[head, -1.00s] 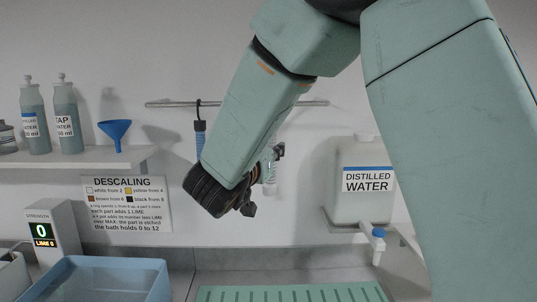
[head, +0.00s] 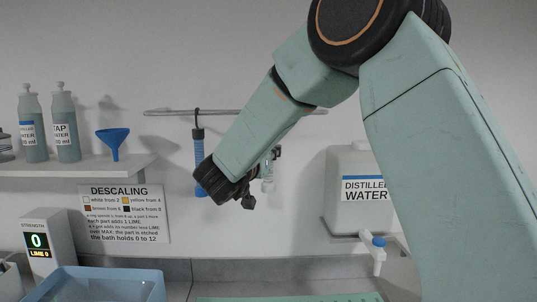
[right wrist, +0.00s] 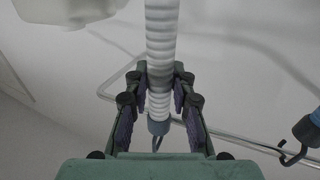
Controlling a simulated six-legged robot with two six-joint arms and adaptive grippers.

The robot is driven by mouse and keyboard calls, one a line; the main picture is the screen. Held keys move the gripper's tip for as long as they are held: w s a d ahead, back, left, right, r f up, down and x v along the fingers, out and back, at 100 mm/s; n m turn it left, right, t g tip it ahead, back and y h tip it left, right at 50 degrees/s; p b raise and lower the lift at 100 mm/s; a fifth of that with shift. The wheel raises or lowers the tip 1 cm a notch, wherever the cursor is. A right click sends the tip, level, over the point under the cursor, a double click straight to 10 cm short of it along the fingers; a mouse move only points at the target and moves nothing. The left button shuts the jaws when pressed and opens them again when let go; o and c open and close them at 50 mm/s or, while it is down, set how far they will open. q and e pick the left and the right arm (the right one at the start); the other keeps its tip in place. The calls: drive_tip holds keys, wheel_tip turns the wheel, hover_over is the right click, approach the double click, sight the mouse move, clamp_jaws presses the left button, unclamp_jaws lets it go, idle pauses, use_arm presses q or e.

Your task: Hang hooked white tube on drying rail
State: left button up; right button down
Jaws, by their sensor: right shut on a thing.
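In the right wrist view my right gripper (right wrist: 158,105) is shut on the hooked white tube (right wrist: 160,45), a ribbed hose. Its blue-grey cuff (right wrist: 158,125) and a thin dark hook (right wrist: 157,143) show beyond the fingers. The drying rail (right wrist: 245,142) passes behind; I cannot tell whether the hook touches it. In the head view the rail (head: 165,112) is a thin bar on the back wall. My left gripper is not in view.
A blue tube (head: 200,150) hangs from the rail by a black hook, left of my right wrist. A shelf (head: 90,166) with bottles and a blue funnel (head: 114,142) is left. A distilled water tank (head: 350,165) stands right. A blue basin (head: 100,284) is below.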

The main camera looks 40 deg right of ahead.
drive_tip(key=shift+w+d+f, duration=0.1)
drive_tip(key=shift+w+d, duration=0.3)
drive_tip(key=shift+w, duration=0.25)
drive_tip(key=shift+w+d+f+b, duration=0.55)
drive_tip(key=shift+w+d+f, duration=0.15)
drive_tip(key=shift+w+f, duration=0.1)
drive_tip(key=shift+s, duration=0.2)
